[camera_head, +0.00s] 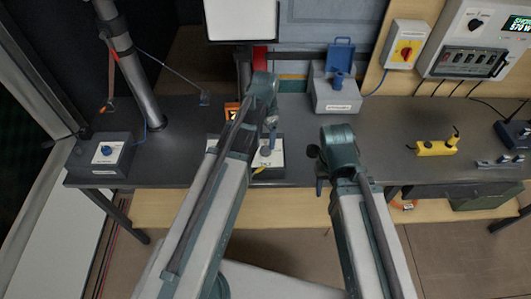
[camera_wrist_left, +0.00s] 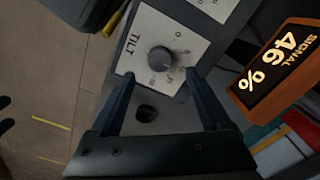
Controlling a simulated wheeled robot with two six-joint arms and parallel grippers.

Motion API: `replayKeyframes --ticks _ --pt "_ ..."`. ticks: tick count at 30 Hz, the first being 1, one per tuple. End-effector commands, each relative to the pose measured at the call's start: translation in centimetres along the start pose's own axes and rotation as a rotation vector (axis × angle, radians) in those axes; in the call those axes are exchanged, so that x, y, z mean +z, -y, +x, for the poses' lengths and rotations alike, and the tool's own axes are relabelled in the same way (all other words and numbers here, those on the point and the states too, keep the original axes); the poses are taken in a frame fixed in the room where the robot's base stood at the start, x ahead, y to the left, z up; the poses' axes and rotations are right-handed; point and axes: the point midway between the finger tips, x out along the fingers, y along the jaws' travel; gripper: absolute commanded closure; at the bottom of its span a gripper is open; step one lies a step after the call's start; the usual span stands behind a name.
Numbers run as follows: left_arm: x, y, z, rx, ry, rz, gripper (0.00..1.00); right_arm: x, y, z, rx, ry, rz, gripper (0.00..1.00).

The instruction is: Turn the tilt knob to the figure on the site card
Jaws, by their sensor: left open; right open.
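The tilt knob (camera_wrist_left: 161,59) is a round dark grey knob on a white plate (camera_wrist_left: 139,30) marked TILT, on a grey box. Small figures ring it; its exact setting is too small to read. My left gripper (camera_wrist_left: 160,77) is open, with its fingers spread to both sides and the knob showing between and just past the tips. I cannot tell whether they touch it. In the head view my left gripper (camera_head: 270,122) is over the control box (camera_head: 272,159) and partly hides it. My right gripper (camera_head: 319,168) is open and empty near the bench's front edge. I cannot make out a site card.
An orange display (camera_wrist_left: 279,68) reads SIGNAL 46 %. A grey box with a blue knob (camera_head: 106,150) stands left on the dark bench (camera_head: 180,150). A grey box with a raised blue lid (camera_head: 336,95) stands behind. A yellow device (camera_head: 435,148) lies to the right.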

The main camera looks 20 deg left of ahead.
Motion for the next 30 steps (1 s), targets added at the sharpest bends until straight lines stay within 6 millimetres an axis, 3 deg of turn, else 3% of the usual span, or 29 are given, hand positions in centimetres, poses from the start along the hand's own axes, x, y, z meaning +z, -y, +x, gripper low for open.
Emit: replayKeyframes --ticks 1,10,23,30 --pt "0.0 0.0 1.5 0.000 0.000 0.000 0.19 -0.1 0.1 1.5 0.000 0.000 0.000 0.50" --pt "0.0 0.0 5.3 0.000 0.000 0.000 0.19 -0.3 0.5 5.3 0.000 0.000 0.000 0.50" --pt "0.0 0.0 5.9 0.000 0.000 0.000 0.19 -0.3 0.6 5.8 0.000 0.000 0.000 0.50" --pt "0.0 0.0 5.9 0.000 0.000 0.000 0.62 -0.3 0.6 5.9 0.000 0.000 0.000 0.50"
